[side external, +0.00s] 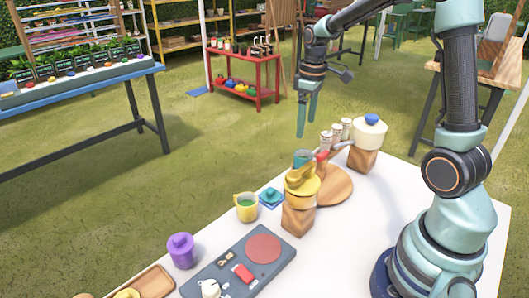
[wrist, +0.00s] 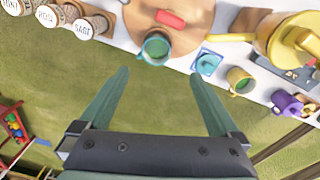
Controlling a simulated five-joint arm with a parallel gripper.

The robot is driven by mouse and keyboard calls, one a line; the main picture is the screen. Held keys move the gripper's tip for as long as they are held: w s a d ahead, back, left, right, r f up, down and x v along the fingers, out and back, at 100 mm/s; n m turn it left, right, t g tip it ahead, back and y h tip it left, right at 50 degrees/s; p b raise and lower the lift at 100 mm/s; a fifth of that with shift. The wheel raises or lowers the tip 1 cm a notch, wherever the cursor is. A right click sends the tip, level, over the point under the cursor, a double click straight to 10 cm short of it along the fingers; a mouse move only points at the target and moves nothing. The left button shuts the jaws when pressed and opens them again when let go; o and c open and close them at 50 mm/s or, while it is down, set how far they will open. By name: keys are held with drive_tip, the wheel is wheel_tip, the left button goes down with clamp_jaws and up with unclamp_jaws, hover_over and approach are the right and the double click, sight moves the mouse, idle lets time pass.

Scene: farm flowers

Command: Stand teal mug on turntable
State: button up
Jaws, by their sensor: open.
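The teal mug (side external: 302,157) shows behind the yellow pot in the side view. In the wrist view it is upright at the rim of the round wooden turntable (wrist: 196,28), and the mug (wrist: 155,48) overlaps that rim. I cannot tell whether its base rests on the turntable or beside it. The turntable also shows in the side view (side external: 336,190), partly hidden by the yellow pot. My gripper (side external: 307,122) is open and empty, raised above the table's far edge. In the wrist view the mug lies beyond and between my fingertips (wrist: 160,73), apart from them.
The yellow pot (side external: 302,184) on a wooden block and the cream pot (side external: 368,132) flank the turntable.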

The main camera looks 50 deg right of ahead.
drive_tip(key=s+a+r+m+t, duration=0.1)
drive_tip(key=s+a+r, duration=0.1)
drive_tip(key=s+a, duration=0.1)
drive_tip(key=s+a+r+m+t, duration=0.1)
drive_tip(key=s+a+r+t, duration=0.1)
drive_tip(key=a, duration=0.4)
drive_tip(key=s+a+r+m+t, duration=0.1)
drive_tip(key=s+a+r, duration=0.3)
drive_tip(key=s, duration=0.1)
drive_tip(key=shift+a+r+t, duration=0.25)
drive_tip(key=shift+t, duration=0.15)
drive_tip(key=shift+s+a+f, duration=0.1)
drive_tip(key=shift+s+a, duration=0.15)
drive_tip(key=shift+s, duration=0.1)
